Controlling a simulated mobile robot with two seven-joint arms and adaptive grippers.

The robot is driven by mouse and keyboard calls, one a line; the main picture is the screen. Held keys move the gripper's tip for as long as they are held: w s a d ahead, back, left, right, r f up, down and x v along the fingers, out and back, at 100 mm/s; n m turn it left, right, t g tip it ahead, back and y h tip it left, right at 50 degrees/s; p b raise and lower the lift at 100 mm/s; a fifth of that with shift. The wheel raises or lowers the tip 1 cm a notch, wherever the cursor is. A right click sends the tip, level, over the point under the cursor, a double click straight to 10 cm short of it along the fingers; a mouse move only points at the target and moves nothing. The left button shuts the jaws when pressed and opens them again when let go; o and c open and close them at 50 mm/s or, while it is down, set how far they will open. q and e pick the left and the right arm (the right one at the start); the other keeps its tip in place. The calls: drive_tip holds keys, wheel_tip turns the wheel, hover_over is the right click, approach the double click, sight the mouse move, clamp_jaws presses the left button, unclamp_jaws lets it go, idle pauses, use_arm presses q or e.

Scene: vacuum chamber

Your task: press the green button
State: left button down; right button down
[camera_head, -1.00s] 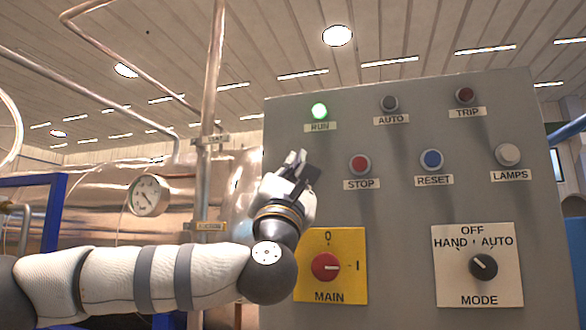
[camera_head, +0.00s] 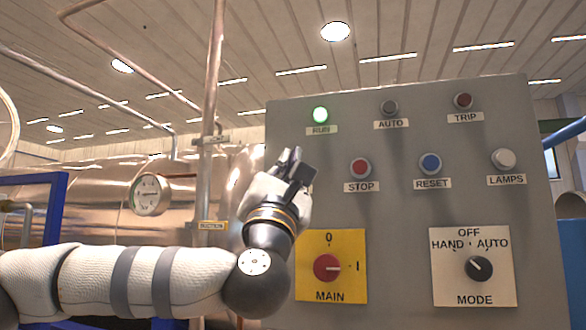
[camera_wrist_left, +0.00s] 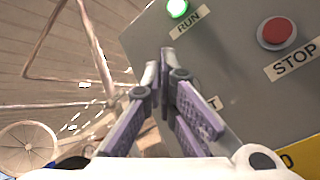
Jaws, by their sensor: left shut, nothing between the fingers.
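A grey control panel (camera_head: 400,215) faces me. A green light marked RUN (camera_head: 320,114) glows at its upper left and also shows in the wrist view (camera_wrist_left: 178,9). No other green button is visible. My left gripper (camera_head: 291,157) is in front of the panel's left edge, below RUN and left of the red STOP button (camera_head: 360,168). In the wrist view its fingers (camera_wrist_left: 160,68) are together and empty. They partly cover a label ending in T (camera_wrist_left: 212,102), and whatever is beside it is hidden. I cannot tell whether the fingertips touch the panel. My right gripper is not in view.
The blue RESET button (camera_head: 430,163) and white LAMPS button (camera_head: 503,159) are to the right. Below are the red MAIN switch (camera_head: 327,267) and black MODE knob (camera_head: 479,268). Pipes and a gauge (camera_head: 151,195) are left of the panel.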

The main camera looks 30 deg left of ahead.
use_arm(q)
drive_tip(key=shift+s+d, duration=0.25)
drive_tip(key=shift+s, duration=0.85)
